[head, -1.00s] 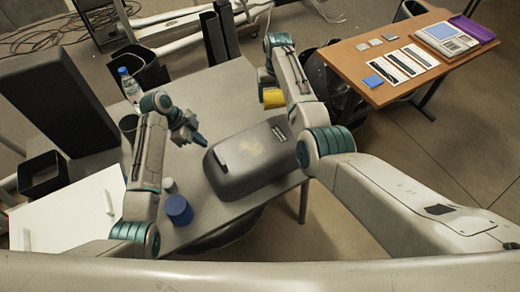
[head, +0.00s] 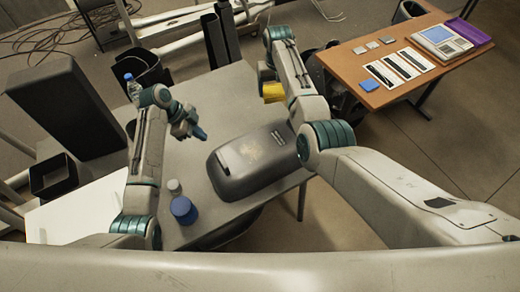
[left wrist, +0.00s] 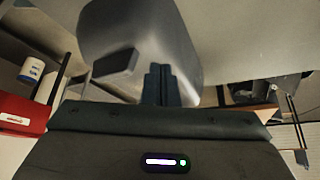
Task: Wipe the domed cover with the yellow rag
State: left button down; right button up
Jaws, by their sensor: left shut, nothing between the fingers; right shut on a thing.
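The domed cover (head: 262,182) is dark grey and rests on the grey table, with a dark handle-like bar and a faint pale patch on top. It fills the top middle of the left wrist view (left wrist: 185,55). The yellow rag (head: 273,92) is in my right gripper, above the table's far right edge, apart from the cover. The arm partly hides that gripper's fingers. My left gripper (head: 200,134) is shut and empty, just left of the cover's far end. Its fingers show in front of the cover in the left wrist view (left wrist: 161,84).
A blue jar (head: 183,210) and a small grey-capped container (head: 174,187) stand left of the cover. A water bottle (head: 132,86) stands at the table's far left. A wooden side table (head: 390,92) with a scale is at right. Table surface beyond the cover is clear.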

jog(key=shift+f+b, duration=0.4)
notch_tip(320, 180, down, 3)
jog(key=b, duration=0.3)
jog(key=shift+r+p, duration=0.6)
jog(key=shift+r, duration=0.3)
pick_arm(q)
jog(key=v, duration=1.2)
pick_arm(e)
jog(key=shift+s, duration=0.1)
pick_arm(q)
jog(key=shift+s+r, duration=0.1)
